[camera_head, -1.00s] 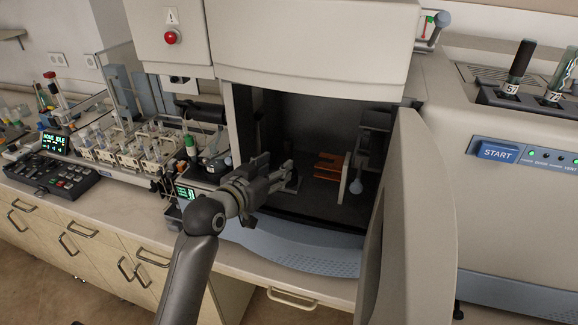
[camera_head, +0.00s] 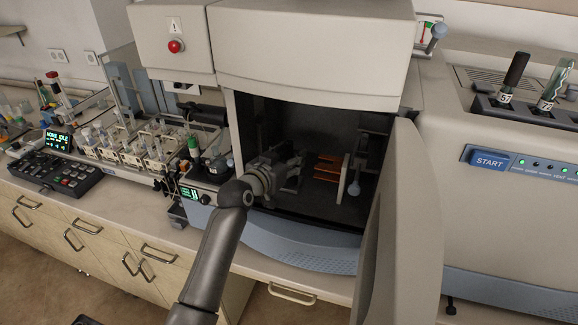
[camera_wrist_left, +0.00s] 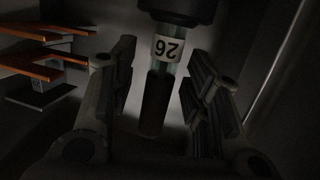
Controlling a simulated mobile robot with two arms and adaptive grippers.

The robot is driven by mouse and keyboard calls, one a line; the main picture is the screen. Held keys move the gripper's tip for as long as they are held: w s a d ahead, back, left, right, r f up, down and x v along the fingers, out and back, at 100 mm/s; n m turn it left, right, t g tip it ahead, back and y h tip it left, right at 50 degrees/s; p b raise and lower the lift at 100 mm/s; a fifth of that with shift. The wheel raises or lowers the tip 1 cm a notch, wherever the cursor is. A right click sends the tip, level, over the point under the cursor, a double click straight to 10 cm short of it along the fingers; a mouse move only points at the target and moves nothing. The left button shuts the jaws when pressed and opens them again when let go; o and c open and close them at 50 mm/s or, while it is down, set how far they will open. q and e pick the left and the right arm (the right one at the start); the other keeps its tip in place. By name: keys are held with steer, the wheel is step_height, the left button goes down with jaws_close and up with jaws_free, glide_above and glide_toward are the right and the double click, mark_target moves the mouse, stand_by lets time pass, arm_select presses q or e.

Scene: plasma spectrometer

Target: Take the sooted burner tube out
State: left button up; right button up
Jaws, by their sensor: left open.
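In the left wrist view a glass tube (camera_wrist_left: 155,90) with a white label reading 26 hangs from a dark round holder (camera_wrist_left: 180,10). The tube's lower part is blackened. My left gripper (camera_wrist_left: 160,65) is open, with one finger on each side of the tube; I cannot tell whether either touches it. In the head view my left gripper (camera_head: 296,170) reaches into the dark open chamber (camera_head: 335,120) of the spectrometer. The tube cannot be made out there. My right gripper is not in view.
An open door (camera_head: 403,220) stands at the chamber's right. Orange prongs (camera_head: 328,167) stand inside, right of my gripper; they also show in the left wrist view (camera_wrist_left: 32,68). Two tubes stand in a rack (camera_head: 530,115) at far right, one dark (camera_head: 515,70). Sample racks fill the left bench.

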arm_select(q)
jaws_close()
steer(key=shift+r, duration=0.15)
stand_by(0.4)
